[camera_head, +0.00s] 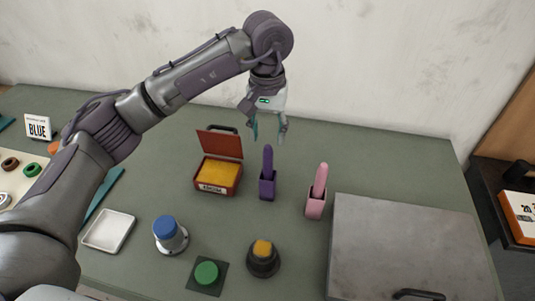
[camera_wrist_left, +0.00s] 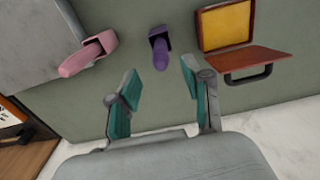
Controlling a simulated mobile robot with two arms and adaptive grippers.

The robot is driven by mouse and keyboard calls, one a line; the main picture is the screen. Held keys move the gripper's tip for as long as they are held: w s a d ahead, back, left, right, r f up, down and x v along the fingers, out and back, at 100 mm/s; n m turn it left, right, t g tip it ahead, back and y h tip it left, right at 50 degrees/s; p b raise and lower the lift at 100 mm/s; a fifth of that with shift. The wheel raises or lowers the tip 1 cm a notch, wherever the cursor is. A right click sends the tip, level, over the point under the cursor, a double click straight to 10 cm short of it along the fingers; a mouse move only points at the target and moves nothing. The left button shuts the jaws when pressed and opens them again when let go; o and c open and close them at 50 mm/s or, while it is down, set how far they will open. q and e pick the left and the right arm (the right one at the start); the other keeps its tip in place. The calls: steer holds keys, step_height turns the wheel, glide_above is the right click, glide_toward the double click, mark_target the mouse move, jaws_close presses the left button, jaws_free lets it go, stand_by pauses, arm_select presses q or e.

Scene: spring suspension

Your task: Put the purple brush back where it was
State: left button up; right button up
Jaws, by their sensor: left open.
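The purple brush (camera_head: 267,160) stands upright in a small purple holder (camera_head: 267,186) in the middle of the table. In the left wrist view the purple brush (camera_wrist_left: 161,58) is in its holder (camera_wrist_left: 158,33), beyond the fingertips. My left gripper (camera_head: 269,138) is open above and behind the brush, with nothing between its fingers. The teal finger pads show apart in the left wrist view (camera_wrist_left: 158,85). My right gripper is in neither view.
A pink brush (camera_head: 320,178) in a pink holder stands to the right. An open red box (camera_head: 218,188) with yellow contents is at the left. A grey metal box (camera_head: 405,240) fills the right front. A blue-topped knob (camera_head: 168,232), green button (camera_head: 206,273) and yellow-topped button (camera_head: 262,258) are in front.

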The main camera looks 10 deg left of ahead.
arm_select(q)
steer(key=shift+r+b, duration=0.3)
steer(key=shift+r, duration=1.35)
